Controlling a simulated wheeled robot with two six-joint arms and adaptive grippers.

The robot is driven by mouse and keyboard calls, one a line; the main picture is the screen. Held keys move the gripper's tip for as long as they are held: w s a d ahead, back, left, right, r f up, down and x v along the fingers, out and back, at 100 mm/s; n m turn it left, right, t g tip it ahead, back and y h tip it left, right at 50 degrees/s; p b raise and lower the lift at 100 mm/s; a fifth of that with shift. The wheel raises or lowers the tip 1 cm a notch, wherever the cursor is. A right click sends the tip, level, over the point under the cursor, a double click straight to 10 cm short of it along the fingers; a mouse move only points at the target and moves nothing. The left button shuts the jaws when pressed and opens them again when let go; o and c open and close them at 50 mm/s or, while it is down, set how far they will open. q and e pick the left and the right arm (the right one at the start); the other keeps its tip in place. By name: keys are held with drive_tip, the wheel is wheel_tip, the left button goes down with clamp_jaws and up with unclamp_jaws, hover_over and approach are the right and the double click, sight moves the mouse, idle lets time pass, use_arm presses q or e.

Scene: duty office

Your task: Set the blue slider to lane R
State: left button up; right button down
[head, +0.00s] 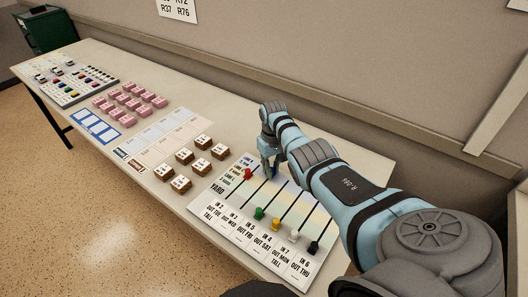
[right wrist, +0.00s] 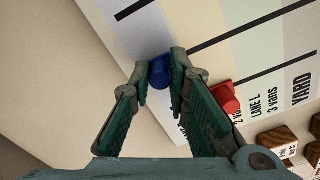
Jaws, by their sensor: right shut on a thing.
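The board marked YARD (head: 217,188) lies on the table with black slots and coloured sliders. The blue slider (right wrist: 159,74) shows between the fingertips of my right gripper (right wrist: 160,80) in the right wrist view. The gripper is shut on it. In the head view my right gripper (head: 268,162) reaches down at the board's far end and mostly hides the blue slider. The red slider (head: 249,174) sits in the neighbouring slot, close by; it also shows in the right wrist view (right wrist: 226,97). The lane R label cannot be made out. My left gripper is not in view.
Green (head: 259,213), yellow (head: 275,224), white (head: 294,236) and black (head: 314,247) sliders stand in the other slots, nearer the front. Wooden blocks (head: 203,142), pink blocks (head: 146,97) and a control panel (head: 72,82) lie to the left on the table.

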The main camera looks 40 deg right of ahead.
drive_tip(key=shift+w+d+r, duration=0.1)
drive_tip(key=shift+d, duration=0.05)
drive_tip(key=c, duration=1.7)
unclamp_jaws()
drive_tip(key=shift+o, duration=0.8)
drive_tip(key=shift+w+d+f, duration=0.1)
drive_tip(key=shift+d+f, duration=0.05)
drive_tip(key=shift+f, duration=0.05)
drive_tip(key=shift+r, duration=0.35)
wheel_tip(320, 180, up, 11)
drive_tip(key=shift+r, duration=0.2)
drive_tip(key=shift+f, duration=0.1)
